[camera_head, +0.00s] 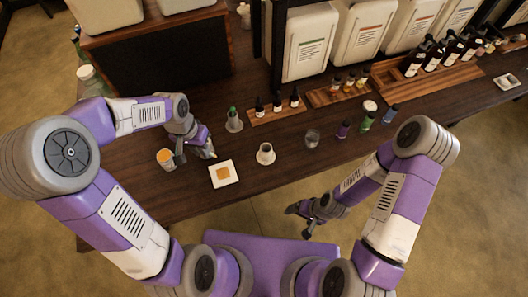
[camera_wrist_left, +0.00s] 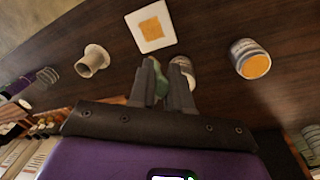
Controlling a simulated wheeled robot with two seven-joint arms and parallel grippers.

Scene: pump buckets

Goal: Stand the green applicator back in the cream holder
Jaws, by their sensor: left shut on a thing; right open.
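The cream holder (camera_head: 265,154) stands upright and empty-looking on the table, right of the white dish. It also shows at the upper left of the left wrist view (camera_wrist_left: 94,60). My left gripper (camera_head: 208,150) is shut on the green applicator (camera_wrist_left: 160,82), low over the table behind the dish. Only a green part shows between the fingers; a pale rounded piece (camera_wrist_left: 187,68) shows behind one finger, and I cannot tell whether it belongs to the applicator. The holder is apart from this gripper, to its right. My right gripper (camera_head: 305,216) is open and empty in front of the table edge.
The white dish (camera_head: 214,182) with an orange square and an orange-topped jar (camera_head: 166,158) are close to my left gripper. A grey holder (camera_head: 233,125) with a green-topped item stands behind.

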